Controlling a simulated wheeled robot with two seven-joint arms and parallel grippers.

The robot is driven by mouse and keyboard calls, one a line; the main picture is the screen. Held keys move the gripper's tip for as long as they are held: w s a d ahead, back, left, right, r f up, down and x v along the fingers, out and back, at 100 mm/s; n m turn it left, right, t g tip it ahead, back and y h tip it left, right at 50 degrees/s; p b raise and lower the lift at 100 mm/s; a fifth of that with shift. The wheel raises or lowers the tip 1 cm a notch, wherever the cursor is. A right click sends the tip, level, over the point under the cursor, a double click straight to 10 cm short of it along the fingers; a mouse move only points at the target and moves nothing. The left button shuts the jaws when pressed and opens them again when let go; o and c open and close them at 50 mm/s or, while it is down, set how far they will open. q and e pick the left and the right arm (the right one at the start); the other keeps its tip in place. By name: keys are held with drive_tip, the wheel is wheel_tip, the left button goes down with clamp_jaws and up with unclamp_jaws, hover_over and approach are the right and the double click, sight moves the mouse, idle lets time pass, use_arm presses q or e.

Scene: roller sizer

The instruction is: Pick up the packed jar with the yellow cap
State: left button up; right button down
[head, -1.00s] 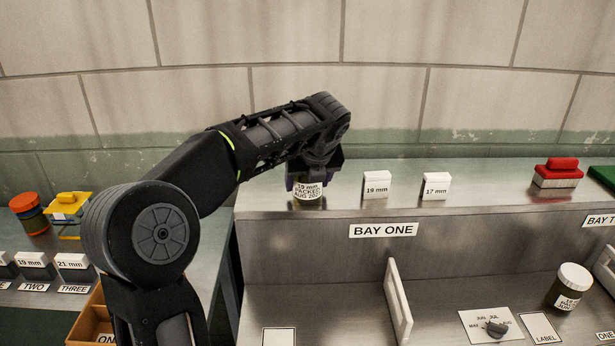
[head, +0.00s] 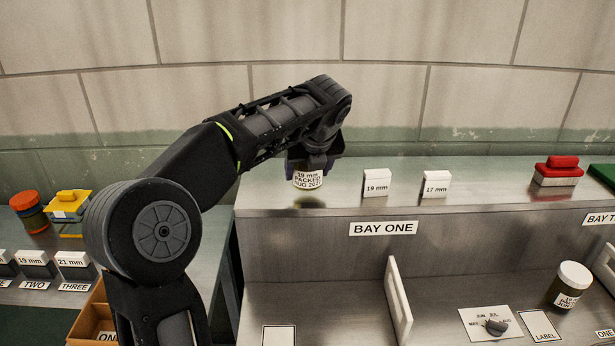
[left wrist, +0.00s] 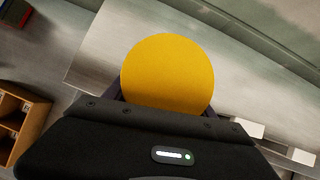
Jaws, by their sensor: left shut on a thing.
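The packed jar (head: 309,180) has a white label reading "19 mm PACKED AUG 202" with the last part hard to read. Its yellow cap (left wrist: 168,75) fills the middle of the left wrist view; the gripper hides the cap in the head view. My left gripper (head: 312,163) is shut on the jar from above. It holds the jar upright, a little above the upper steel shelf (head: 340,204), at its left part. My right gripper is not in view.
White blocks marked 19 mm (head: 376,183) and 17 mm (head: 436,185) stand right of the jar. A red-topped block (head: 558,171) sits farther right. Another jar with a white cap (head: 569,286) stands on the lower level by a divider (head: 398,302). A tiled wall rises behind.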

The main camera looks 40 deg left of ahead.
use_arm(q)
wheel_tip(320, 180, up, 8)
drive_tip(key=shift+f+p, duration=0.15)
drive_tip(key=shift+p, duration=0.3)
drive_tip(key=shift+f, duration=0.1)
